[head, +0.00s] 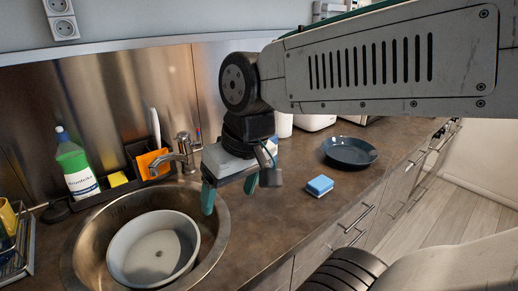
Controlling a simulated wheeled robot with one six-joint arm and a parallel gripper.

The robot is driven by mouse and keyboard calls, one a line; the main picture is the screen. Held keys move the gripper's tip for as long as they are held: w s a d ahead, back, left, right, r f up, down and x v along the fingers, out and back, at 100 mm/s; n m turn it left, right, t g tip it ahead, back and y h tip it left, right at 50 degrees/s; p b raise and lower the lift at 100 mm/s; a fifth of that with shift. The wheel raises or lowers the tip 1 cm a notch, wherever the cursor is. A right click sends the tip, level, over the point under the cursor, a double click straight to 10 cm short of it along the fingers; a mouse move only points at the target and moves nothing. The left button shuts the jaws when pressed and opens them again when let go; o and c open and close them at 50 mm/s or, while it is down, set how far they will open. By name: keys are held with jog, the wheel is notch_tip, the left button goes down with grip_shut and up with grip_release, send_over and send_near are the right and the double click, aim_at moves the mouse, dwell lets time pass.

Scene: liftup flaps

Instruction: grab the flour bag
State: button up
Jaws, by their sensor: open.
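I cannot make out a flour bag in the head view. My arm crosses the upper right of the view and hides part of the counter's back. My gripper (230,191) points down, its teal fingers apart with nothing between them. It is above the right rim of the sink, near the tap. Behind my arm, a white upright object (284,125) shows only in part, and I cannot tell what it is.
A round metal sink (219,235) holds a white bowl (153,247). A tap (183,150), a green soap bottle (76,166) and a dark caddy stand behind it. A blue sponge (319,186) and a dark plate (350,152) lie on the brown counter (285,210), with bare room around them.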

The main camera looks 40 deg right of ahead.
jog(key=w+r+m+t, duration=0.25)
jog(key=w+t, duration=0.35)
jog(key=w, duration=1.3)
jog(key=w+d+f+m+t+h, duration=0.1)
jog(key=w+d+m+t+h, duration=0.2)
jog(key=w+d, duration=0.5)
jog(key=w+d+f+m+g+h, duration=0.1)
jog(key=w+d+f+m+h, duration=0.15)
jog(key=d, duration=0.25)
jog(key=w+d+f+m+g+h, duration=0.1)
jog(key=w+d+m+h, duration=0.1)
jog(key=d+m+h, duration=0.15)
jog(key=s+d+f+m+g+h, duration=0.1)
jog(key=d+f+g+h, duration=0.1)
jog(key=d, duration=0.4)
jog(key=s+d+f+m+g+h, duration=0.2)
jog(key=d+f+g, duration=0.1)
jog(key=d, duration=0.3)
jog(key=s+d+f+m+g+h, duration=0.2)
jog(key=d+f, duration=0.2)
jog(key=d, duration=0.2)
jog(key=shift+s+g, duration=0.15)
jog(key=shift+g, duration=0.25)
jog(key=c, duration=1.6)
grip_shut()
jog(key=shift+r, duration=0.1)
